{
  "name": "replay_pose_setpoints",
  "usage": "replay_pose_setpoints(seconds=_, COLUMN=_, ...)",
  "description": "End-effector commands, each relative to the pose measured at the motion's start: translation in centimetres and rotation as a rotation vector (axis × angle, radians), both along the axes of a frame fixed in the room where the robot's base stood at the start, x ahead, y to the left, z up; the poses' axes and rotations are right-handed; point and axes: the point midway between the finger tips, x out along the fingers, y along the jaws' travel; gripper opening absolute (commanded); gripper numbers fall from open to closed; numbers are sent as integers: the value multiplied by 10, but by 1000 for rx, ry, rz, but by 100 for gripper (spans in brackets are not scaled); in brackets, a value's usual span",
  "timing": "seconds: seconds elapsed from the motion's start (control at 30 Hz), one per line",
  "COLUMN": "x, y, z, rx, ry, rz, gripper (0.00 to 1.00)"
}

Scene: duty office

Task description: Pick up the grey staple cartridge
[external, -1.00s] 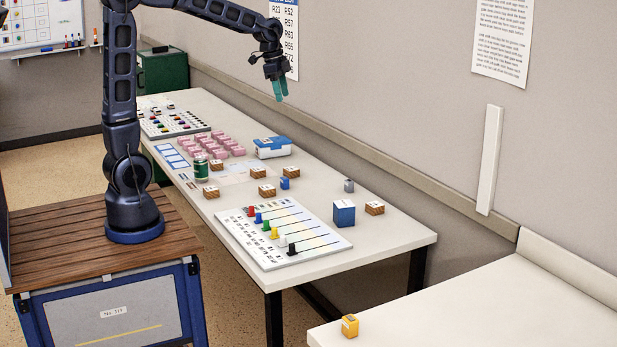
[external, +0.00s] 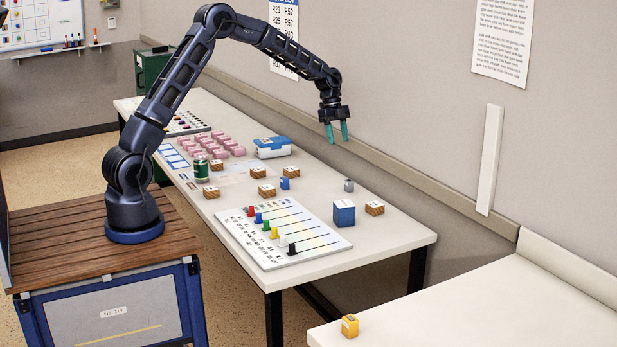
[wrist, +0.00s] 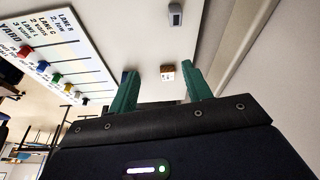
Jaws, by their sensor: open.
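The grey staple cartridge (external: 349,185) is a small upright grey block on the table near its wall side, behind the larger blue box. It also shows near the top edge of the wrist view (wrist: 175,14). My gripper (external: 337,133) has green fingers pointing down and spread apart, with nothing between them. It hangs in the air above the table's wall side, higher than the cartridge and apart from it. In the wrist view the gripper (wrist: 159,75) is open, with the cartridge beyond its fingertips.
A blue box (external: 344,214) and a wooden block (external: 375,208) stand in front of the cartridge. A white board with coloured pegs (external: 284,236) lies at the front. The wall runs close behind.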

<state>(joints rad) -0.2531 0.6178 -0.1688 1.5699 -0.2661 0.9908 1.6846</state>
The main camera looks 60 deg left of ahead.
Motion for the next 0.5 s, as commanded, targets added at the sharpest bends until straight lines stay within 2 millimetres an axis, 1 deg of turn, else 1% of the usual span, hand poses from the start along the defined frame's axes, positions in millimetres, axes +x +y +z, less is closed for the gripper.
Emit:
replay_pose_setpoints(seconds=0.03, x=10, y=4, z=-18, rx=-14, ry=0, rz=-25, gripper=49)
replay_pose_setpoints(seconds=0.1, x=20, y=8, z=-36, rx=-31, ry=-6, rz=-61, gripper=49)
replay_pose_setpoints(seconds=0.2, x=33, y=12, z=-58, rx=-50, ry=-16, rz=-104, gripper=49)
replay_pose_setpoints(seconds=0.33, x=42, y=16, z=-76, rx=-66, ry=-25, rz=-140, gripper=49)
replay_pose_setpoints(seconds=0.5, x=45, y=16, z=-86, rx=-73, ry=-30, rz=-155, gripper=49)
